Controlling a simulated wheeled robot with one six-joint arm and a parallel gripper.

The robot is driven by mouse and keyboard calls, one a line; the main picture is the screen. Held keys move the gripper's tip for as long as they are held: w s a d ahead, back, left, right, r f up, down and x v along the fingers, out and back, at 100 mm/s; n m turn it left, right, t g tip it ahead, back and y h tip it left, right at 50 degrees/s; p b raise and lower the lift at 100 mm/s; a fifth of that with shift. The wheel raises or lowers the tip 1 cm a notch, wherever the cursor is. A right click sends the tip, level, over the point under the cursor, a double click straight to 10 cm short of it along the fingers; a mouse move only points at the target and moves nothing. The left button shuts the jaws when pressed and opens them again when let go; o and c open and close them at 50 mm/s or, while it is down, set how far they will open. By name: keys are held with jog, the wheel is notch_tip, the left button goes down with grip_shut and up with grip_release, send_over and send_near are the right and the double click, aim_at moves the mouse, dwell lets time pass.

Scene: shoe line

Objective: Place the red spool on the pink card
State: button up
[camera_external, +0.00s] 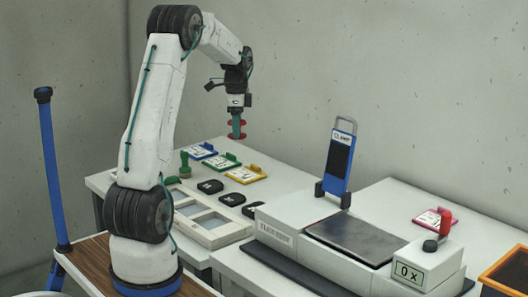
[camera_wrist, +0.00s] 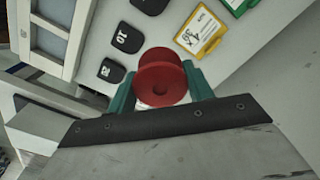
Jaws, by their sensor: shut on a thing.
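My gripper (camera_external: 237,128) is shut on the red spool (camera_wrist: 162,80) and holds it in the air above the left white table. In the wrist view the spool sits between the two green fingers. The spool's red flanges also show below the gripper in the external view (camera_external: 237,137). The pink card (camera_external: 432,219) lies on the right white table, behind the grey box with the dial, far to the right of my gripper. The pink card is not in the wrist view.
Blue (camera_external: 201,151), green (camera_external: 222,161) and yellow (camera_external: 246,174) cards lie on the left table. Black numbered pads (camera_external: 210,187) and a framed tray (camera_external: 205,224) are nearer. A machine with an upright blue device (camera_external: 340,160) stands between my gripper and the pink card. An orange-edged bin (camera_external: 507,272) is at right.

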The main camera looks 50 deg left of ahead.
jog(key=w+d+m, duration=0.3)
jog(key=w+d, duration=0.1)
jog(key=d, duration=1.2)
jog(key=w+d+m, duration=0.3)
jog(key=d, duration=1.3)
jog(key=s+d+m, duration=0.3)
jog(key=d, duration=0.9)
jog(key=s+d+m, duration=0.3)
jog(key=s+d, duration=0.1)
jog(key=d, duration=0.9)
send_over(430, 223)
notch_tip(430, 223, down, 6)
jog(key=shift+s+a+f, duration=0.1)
jog(key=shift+f, duration=1.9)
jog(key=shift+f, duration=0.2)
jog(key=o, duration=1)
jog(key=shift+c, duration=0.2)
